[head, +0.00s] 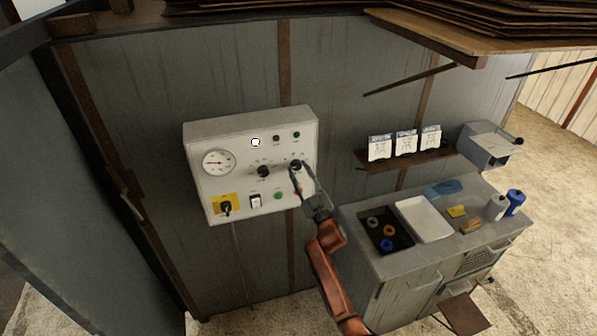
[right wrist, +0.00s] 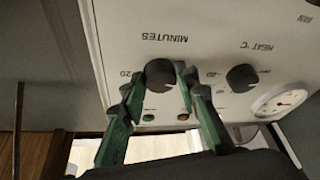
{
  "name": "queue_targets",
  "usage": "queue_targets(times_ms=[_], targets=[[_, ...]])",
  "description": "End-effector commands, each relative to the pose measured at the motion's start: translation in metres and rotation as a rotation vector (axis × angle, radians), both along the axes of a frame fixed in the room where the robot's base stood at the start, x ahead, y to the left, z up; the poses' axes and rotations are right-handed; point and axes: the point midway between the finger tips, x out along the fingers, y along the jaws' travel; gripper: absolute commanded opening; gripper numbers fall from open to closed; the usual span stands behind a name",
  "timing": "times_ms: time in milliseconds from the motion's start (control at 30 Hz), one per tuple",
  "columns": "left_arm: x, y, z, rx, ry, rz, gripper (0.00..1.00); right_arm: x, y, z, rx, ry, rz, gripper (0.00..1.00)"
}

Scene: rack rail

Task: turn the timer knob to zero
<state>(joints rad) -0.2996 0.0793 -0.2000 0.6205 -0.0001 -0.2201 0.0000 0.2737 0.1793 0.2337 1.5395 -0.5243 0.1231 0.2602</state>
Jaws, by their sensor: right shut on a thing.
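The timer knob (head: 296,164) is a round black knob at the right of the pale control panel (head: 245,120). In the right wrist view, which shows the panel upside down, the timer knob (right wrist: 159,74) sits by the word MINUTES, with a 20 beside it. My right gripper (head: 299,169) reaches up to the panel from below and is shut on the timer knob. Its green fingers (right wrist: 160,82) stand on either side of the knob in the wrist view. I cannot make out where the knob's pointer stands. My left gripper is out of view.
Left of the timer is the heat knob (head: 263,171), close to one finger. The panel also carries a gauge (head: 218,162), a yellow-backed switch (head: 226,207), a rocker switch (head: 256,201) and a green button (head: 278,196). A cluttered bench with a white tray (head: 424,219) stands at right.

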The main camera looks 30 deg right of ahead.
Motion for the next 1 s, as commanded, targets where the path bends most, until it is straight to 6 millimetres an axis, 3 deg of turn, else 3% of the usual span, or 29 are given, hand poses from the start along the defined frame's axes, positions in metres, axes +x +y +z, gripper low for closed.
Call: queue_targets(times_ms=[500,1000], targets=[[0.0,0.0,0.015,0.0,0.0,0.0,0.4,-0.001,-0.004,0.003,-0.34,0.082,0.0,0.04],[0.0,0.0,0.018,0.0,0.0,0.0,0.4,-0.001,-0.004,0.002,-0.408,0.099,0.0,0.04]])
